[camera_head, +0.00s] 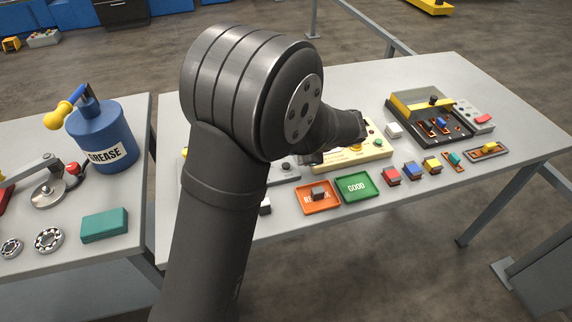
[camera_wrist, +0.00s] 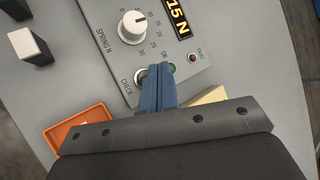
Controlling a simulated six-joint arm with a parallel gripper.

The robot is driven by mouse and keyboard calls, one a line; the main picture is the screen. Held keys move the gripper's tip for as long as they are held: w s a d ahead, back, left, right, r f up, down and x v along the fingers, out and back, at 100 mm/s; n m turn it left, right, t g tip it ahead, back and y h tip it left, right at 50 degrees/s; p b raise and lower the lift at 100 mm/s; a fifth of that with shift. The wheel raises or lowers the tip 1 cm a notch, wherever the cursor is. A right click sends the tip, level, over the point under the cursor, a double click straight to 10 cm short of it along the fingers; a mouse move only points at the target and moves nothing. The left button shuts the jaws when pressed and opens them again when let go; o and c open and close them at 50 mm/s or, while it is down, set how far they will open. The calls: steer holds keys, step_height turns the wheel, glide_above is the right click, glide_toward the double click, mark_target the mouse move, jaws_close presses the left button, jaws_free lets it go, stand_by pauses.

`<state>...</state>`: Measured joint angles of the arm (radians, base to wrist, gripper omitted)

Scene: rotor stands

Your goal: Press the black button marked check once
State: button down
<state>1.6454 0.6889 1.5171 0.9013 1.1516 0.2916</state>
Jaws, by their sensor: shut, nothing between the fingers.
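The grey control box (camera_wrist: 150,50) fills the upper middle of the wrist view. It has a white SPRING N knob (camera_wrist: 133,27) and a yellow "15 N" display (camera_wrist: 178,17). The check button (camera_wrist: 139,76) sits beside the CHECK label; only its left part with a pale ring shows, and my fingers cover the rest. My gripper (camera_wrist: 157,70) is shut and empty, its blue fingertips over or just beside the button. Contact cannot be told. In the head view the grey box (camera_head: 287,176) is partly hidden behind my arm.
Green OK light (camera_wrist: 171,67) and red fault light (camera_wrist: 192,57) are close to my fingers. A cream box (camera_head: 350,162) stands right of the grey box. An orange tray (camera_head: 304,209) and green GOOD tray (camera_head: 357,199) lie in front. A white block (camera_wrist: 29,44) is at upper left.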

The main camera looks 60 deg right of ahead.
steer(key=shift+f, duration=1.2)
steer(key=shift+f, duration=0.1)
stand_by(1.1)
steer(key=shift+f, duration=0.3)
steer(key=shift+f, duration=0.4)
stand_by(0.6)
steer(key=shift+r, duration=0.85)
steer(key=shift+r, duration=2.5)
